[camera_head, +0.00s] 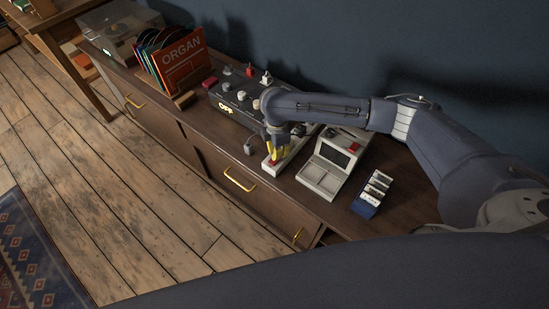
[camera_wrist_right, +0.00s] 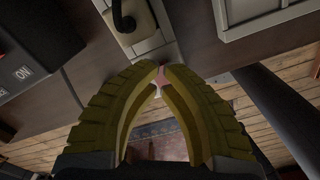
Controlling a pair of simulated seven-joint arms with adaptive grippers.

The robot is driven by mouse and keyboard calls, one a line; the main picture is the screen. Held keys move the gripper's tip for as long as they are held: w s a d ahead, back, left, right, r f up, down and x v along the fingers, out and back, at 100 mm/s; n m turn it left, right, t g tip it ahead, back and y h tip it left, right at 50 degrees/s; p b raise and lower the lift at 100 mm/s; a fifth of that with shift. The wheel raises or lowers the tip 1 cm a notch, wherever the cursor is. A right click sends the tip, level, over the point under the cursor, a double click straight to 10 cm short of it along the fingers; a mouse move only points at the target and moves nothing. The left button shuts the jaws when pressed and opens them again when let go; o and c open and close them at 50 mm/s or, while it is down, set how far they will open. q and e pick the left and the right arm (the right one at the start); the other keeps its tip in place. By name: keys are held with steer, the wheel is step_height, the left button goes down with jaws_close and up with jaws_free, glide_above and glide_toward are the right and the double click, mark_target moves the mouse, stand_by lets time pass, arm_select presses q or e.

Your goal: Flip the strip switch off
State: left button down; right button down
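The white power strip (camera_head: 290,150) lies on the wooden sideboard top near its front edge, with a red switch (camera_head: 272,163) at its near end. The strip also shows in the right wrist view (camera_wrist_right: 148,42), with a black plug (camera_wrist_right: 123,20) in it. The reddish switch (camera_wrist_right: 161,76) is partly hidden behind my fingertips. My right gripper (camera_head: 272,153), with yellow fingers, points down at the switch end. In the right wrist view its fingertips (camera_wrist_right: 162,70) come together over the switch; whether they touch it I cannot tell. My left gripper is not in view.
A dark control box (camera_head: 232,103) with knobs stands behind and left of the strip. A grey-white device (camera_head: 322,180) and a blue card rack (camera_head: 368,203) stand to the right. An organ record stand (camera_head: 183,62) and a turntable (camera_head: 120,25) are farther left.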

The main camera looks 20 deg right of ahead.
steer(key=shift+f, duration=0.85)
stand_by(0.6)
steer(key=shift+r, duration=3.5)
